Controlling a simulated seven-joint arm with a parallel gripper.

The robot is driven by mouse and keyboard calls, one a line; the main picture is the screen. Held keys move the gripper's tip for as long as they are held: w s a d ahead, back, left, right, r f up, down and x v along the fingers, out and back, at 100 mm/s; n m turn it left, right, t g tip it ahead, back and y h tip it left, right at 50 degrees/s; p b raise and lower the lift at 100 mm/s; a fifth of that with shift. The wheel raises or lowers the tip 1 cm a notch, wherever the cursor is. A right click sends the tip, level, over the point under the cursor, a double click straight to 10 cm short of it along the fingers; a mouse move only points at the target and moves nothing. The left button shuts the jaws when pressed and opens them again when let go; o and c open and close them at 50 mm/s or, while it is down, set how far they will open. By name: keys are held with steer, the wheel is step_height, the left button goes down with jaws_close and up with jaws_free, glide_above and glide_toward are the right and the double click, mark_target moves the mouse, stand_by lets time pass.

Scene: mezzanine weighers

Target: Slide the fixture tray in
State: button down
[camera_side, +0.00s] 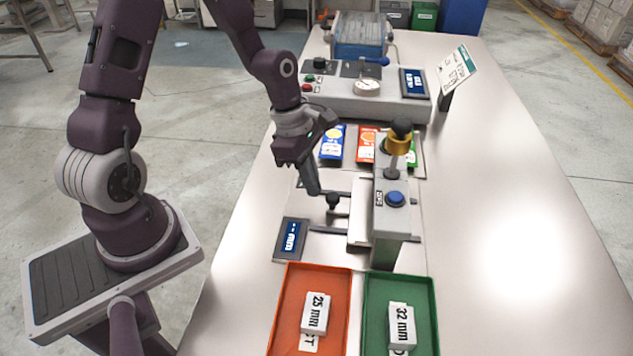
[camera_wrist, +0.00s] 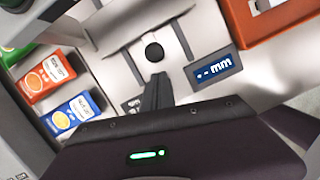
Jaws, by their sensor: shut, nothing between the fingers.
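The fixture tray (camera_wrist: 128,53) is a pale grey plate between two dark rails, with a round black knob (camera_side: 332,202) at its near end. The knob also shows in the wrist view (camera_wrist: 153,51). In the side view the tray's far part runs toward the grey gauge column (camera_side: 391,222), which hides some of it. My gripper (camera_side: 316,192) is shut and empty, pointing down just to the left of the knob. In the wrist view its fingertips (camera_wrist: 158,77) lie close to the knob with a small gap; whether they touch is unclear.
A small display (camera_side: 291,240) reading dashes and mm sits beside the rails. An orange tray (camera_side: 280,317) and a green tray (camera_side: 431,317) each hold a labelled block. Juice cartons (camera_side: 331,143) and a control console (camera_side: 340,101) stand behind. The table's right side is clear.

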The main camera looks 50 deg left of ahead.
mark_target(344, 206)
steer(key=shift+w+d, duration=0.25)
steer(key=shift+d, duration=0.2)
steer(key=shift+w+d+r, duration=0.1)
steer(key=shift+w+d, duration=1.4)
steer(key=s+a, duration=0.1)
steer(key=a, duration=0.1)
steer(key=s+a, duration=0.1)
steer(key=a, duration=0.1)
steer(key=shift+s, duration=0.1)
steer(key=v, duration=1)
steer(key=s+d+r+m+t+y, duration=0.1)
steer(key=s+r+m, duration=0.5)
steer(key=m, duration=0.6)
steer(key=s+d+r+m+t+y, duration=0.1)
steer(key=s+d+r+m+t, duration=0.2)
steer(key=s+r+m, duration=0.3)
steer(key=s+m, duration=0.5)
steer(key=m, duration=0.1)
